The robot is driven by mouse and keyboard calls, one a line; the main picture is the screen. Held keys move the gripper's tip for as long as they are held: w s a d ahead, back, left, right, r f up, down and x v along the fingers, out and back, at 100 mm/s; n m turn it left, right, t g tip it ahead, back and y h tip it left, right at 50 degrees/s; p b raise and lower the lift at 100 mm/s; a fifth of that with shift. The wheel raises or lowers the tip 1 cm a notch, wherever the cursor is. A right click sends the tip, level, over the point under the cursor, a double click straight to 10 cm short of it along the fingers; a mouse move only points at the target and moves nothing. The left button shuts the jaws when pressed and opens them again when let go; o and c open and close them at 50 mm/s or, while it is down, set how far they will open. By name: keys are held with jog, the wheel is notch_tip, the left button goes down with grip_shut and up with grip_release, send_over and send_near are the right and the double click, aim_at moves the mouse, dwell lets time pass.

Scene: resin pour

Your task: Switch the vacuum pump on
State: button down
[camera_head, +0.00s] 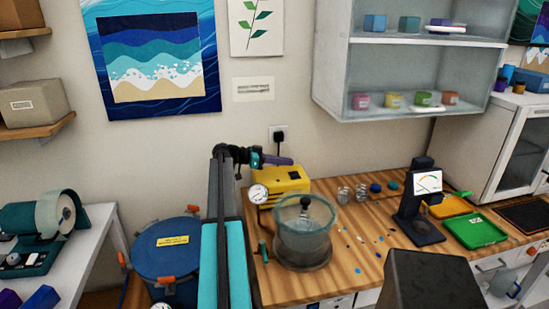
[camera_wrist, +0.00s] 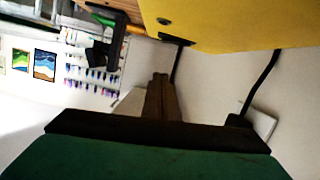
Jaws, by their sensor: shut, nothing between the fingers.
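The vacuum pump (camera_head: 280,184) is a yellow box on the wooden bench near the wall. In the wrist view its yellow side (camera_wrist: 225,20) fills the top right, with a small dark round spot on it and a black part at its edge. I cannot tell which part is the switch or its position. My gripper (camera_head: 288,161) is just above the pump, toward the wall. In the wrist view my gripper's fingers (camera_wrist: 160,82) are closed together and empty, a little apart from the yellow side in the picture.
A clear vacuum chamber (camera_head: 303,245) stands in front of the pump, with a round gauge (camera_head: 258,194) at the left. A wall outlet (camera_head: 279,135) with a black plug is behind. Cups, a dark stand (camera_head: 420,215) and a green tray (camera_head: 475,230) are to the right.

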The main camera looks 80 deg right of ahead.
aim_at(288, 178)
jog(key=shift+s+d+f+p, duration=0.2)
jog(key=shift+s+f+p, duration=0.5)
jog(key=shift+f, duration=0.25)
jog(key=shift+a+f+p, duration=0.15)
jog(key=shift+f+p, duration=0.2)
jog(key=shift+f, duration=0.9)
jog(key=shift+s+f+b, duration=0.1)
jog(key=shift+f+b, duration=0.3)
jog(key=shift+b, duration=0.75)
jog(key=shift+r, duration=0.3)
jog(key=shift+a+r, duration=0.15)
jog(key=shift+r, duration=0.65)
notch_tip(288, 178, up, 2)
jog(key=shift+a+r+b, duration=0.1)
jog(key=shift+a+b, duration=0.05)
jog(key=shift+b, duration=0.35)
jog(key=b+v, duration=0.1)
jog(key=v, duration=0.3)
jog(key=b+v, duration=0.2)
jog(key=v, duration=0.2)
jog(key=shift+a, duration=0.3)
jog(key=shift+v, duration=0.8)
